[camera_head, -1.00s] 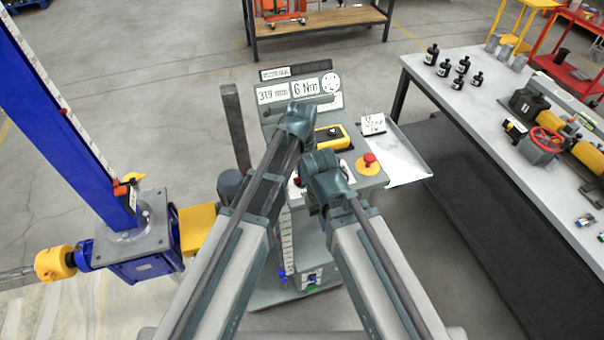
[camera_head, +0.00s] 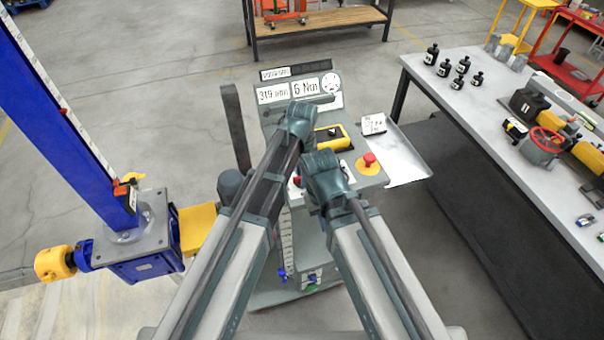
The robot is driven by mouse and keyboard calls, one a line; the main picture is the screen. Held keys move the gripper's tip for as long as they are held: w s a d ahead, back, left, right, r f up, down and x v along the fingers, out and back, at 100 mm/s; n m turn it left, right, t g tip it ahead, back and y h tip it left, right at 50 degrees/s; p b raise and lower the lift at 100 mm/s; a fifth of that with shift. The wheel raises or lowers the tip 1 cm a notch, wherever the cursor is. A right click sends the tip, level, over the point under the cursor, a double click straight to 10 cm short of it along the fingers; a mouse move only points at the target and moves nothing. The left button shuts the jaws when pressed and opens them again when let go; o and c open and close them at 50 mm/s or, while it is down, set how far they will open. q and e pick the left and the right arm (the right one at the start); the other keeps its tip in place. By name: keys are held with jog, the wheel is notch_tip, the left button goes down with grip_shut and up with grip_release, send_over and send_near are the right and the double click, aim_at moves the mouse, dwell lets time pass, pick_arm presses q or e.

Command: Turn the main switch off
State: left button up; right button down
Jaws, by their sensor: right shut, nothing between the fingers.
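A grey control console (camera_head: 372,183) stands in the middle, with a red mushroom button (camera_head: 369,159) on a yellow plate and a yellow-and-black unit (camera_head: 337,138) on its sloped top. I cannot tell for sure which part is the main switch; my arms hide some of the panel. My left gripper (camera_head: 312,103) is over the console in front of the display; its fingers are hard to make out, so I cannot tell if they are open. My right gripper (camera_head: 318,160) is shut and empty, low over the panel, left of the red button.
A blue screw jack column (camera_head: 60,110) with a yellow-capped gearbox stands at left. A grey workbench (camera_head: 480,120) with bottles and a red handwheel (camera_head: 547,139) is at right. A side tray (camera_head: 405,160) adjoins the console.

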pick_arm(q)
jog(key=shift+r, duration=0.1)
notch_tip(320, 180, up, 14)
jog(key=p, duration=1.3)
jog(key=shift+f+p, duration=0.2)
jog(key=shift+p, duration=0.2)
jog(key=s+a+n, duration=0.5)
jog(key=a+n, duration=0.2)
jog(key=a, duration=0.1)
jog(key=s+a+n, duration=0.6)
jog(key=a+n, duration=0.1)
jog(key=a, duration=0.2)
jog(key=s+d+f+m+b, duration=0.1)
jog(key=s+d+f+b, duration=0.1)
jog(key=d+f+b, duration=0.3)
jog(key=s+d+f+m+y+b, duration=0.1)
jog(key=s+d+f+m+b, duration=0.1)
jog(key=d+f+b, duration=0.4)
notch_tip(320, 180, down, 5)
jog(key=s+b, duration=0.1)
jog(key=b, duration=0.4)
jog(key=shift+s, duration=0.25)
